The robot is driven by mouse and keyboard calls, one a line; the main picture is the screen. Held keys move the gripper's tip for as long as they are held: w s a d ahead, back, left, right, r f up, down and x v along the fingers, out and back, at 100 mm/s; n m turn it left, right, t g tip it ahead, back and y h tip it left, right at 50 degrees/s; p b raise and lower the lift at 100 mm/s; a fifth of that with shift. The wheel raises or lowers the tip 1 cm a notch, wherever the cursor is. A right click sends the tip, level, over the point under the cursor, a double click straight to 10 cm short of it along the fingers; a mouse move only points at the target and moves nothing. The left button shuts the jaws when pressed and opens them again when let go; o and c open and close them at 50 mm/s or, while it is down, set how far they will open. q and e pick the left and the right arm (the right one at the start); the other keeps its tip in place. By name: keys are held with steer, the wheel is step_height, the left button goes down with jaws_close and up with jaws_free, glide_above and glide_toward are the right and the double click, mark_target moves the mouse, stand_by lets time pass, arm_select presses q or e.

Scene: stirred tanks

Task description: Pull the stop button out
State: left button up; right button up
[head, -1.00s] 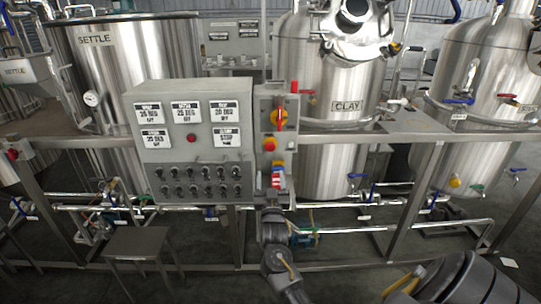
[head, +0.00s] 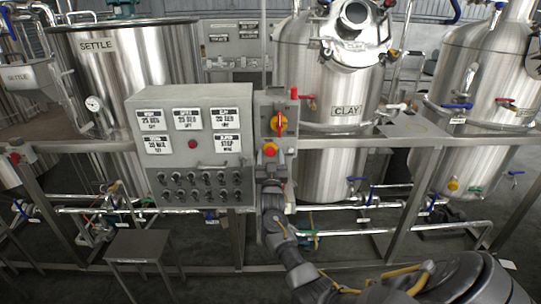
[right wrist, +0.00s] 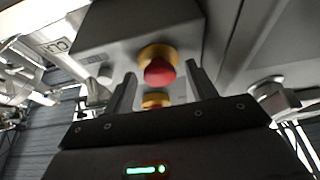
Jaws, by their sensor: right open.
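A red mushroom stop button (head: 270,149) on a yellow collar sits on the narrow grey box right of the main control panel. My right gripper (head: 270,170) is just below the upper button in the head view and hides the lower part of the box. In the right wrist view my right gripper (right wrist: 160,69) is open, its fingers on either side of the buttons with nothing held. Contact cannot be told. My left gripper is not in view.
Steel tanks (head: 345,150) stand behind the frame rails and pipes. A small stool (head: 135,245) is at the lower left.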

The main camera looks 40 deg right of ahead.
jaws_close()
steer(key=shift+s+a+f, duration=0.1)
steer(key=shift+s+a, duration=0.2)
steer(key=shift+s, duration=0.05)
jaws_free()
stand_by(0.4)
steer(key=shift+s, duration=0.1)
